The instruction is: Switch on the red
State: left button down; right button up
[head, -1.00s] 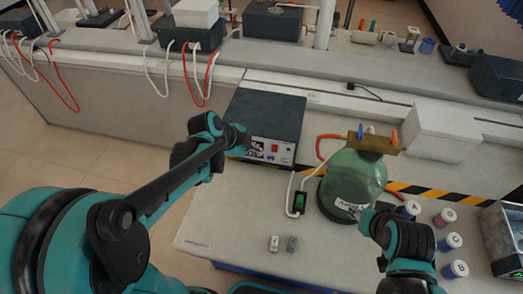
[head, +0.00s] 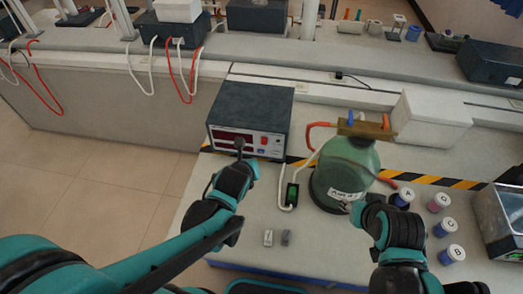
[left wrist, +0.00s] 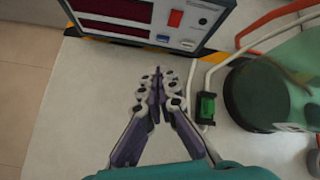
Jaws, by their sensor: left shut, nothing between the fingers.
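The dark instrument box (head: 252,103) stands on the bench with its front panel facing me. A small red switch (head: 264,140) sits right of the dark red display on that panel, and it shows large in the left wrist view (left wrist: 175,18). My left gripper (head: 240,146) is shut and empty in front of the panel, its tip overlapping the panel left of the switch in the head view. In the left wrist view its fingertips (left wrist: 158,74) meet below the panel, apart from the switch. My right gripper (head: 362,208) is by the green bottle; its jaw state is unclear.
A green bottle (head: 345,170) with a brass top stands right of the box. A cord with a green-lit switch (head: 292,194) lies between them. Several lidded jars (head: 442,228) and a white block (head: 430,120) are farther right. Two small blocks (head: 268,238) lie near the front.

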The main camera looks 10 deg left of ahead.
pick_arm(q)
jog(key=m, duration=0.1)
jog(key=d+m+t, duration=0.1)
jog(key=m, duration=0.1)
jog(key=s+m, duration=0.1)
jog(key=shift+s+d+r+m+t, duration=0.1)
jog(key=shift+d+r+m+t, duration=0.25)
jog(key=shift+r+m+t, duration=0.05)
jog(key=b, duration=0.5)
send_near(264, 145)
notch_tip(264, 145, down, 3)
jog(key=shift+w+f+b, duration=0.2)
jog(key=shift+w+b, duration=0.05)
jog(key=shift+w, duration=1.05)
jog(key=shift+w+f+b, duration=0.15)
jog(key=shift+w+b, duration=0.1)
jog(key=shift+w, duration=1.05)
